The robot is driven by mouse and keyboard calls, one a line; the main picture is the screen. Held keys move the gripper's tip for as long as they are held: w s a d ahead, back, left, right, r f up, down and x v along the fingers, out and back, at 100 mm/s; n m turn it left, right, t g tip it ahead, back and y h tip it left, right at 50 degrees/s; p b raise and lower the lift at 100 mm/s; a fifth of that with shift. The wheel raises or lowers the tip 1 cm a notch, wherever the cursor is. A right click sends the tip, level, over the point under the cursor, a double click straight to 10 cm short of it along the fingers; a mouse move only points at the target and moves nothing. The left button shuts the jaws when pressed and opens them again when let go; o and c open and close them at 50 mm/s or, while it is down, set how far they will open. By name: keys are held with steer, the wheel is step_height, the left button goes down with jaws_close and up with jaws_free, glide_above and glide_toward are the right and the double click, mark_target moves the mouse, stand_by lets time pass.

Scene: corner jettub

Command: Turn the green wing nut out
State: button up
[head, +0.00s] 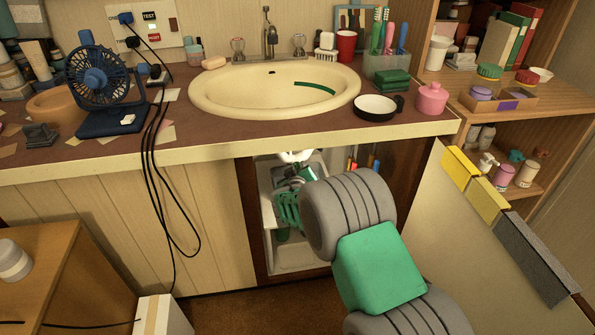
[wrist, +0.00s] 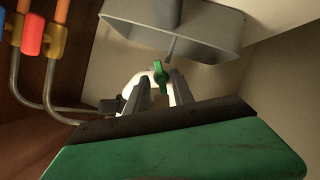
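The green wing nut (wrist: 162,82) shows in the middle of the wrist view, its wings standing nearly upright in the picture. My gripper (wrist: 160,76) has its two grey fingers apart, one on each side of the nut, with gaps showing. I cannot tell how deep the nut lies between the fingertips. A pale rounded part shows behind the left finger. In the head view my arm reaches into the open cabinet under the sink, and the nut cannot be made out there.
A grey box-like fixture (wrist: 170,28) hangs just beyond the nut. Bent pipes with a red handle (wrist: 33,34) and orange ones are at the left. The cabinet's side walls are close. The open door (head: 480,235) with holders stands at the right. A basin (head: 275,90) is above.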

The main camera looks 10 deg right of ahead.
steer(key=shift+a+f, duration=0.1)
steer(key=p+v, duration=0.2)
steer(key=v, duration=0.5)
steer(key=shift+s+p, duration=0.3)
steer(key=shift+s, duration=0.05)
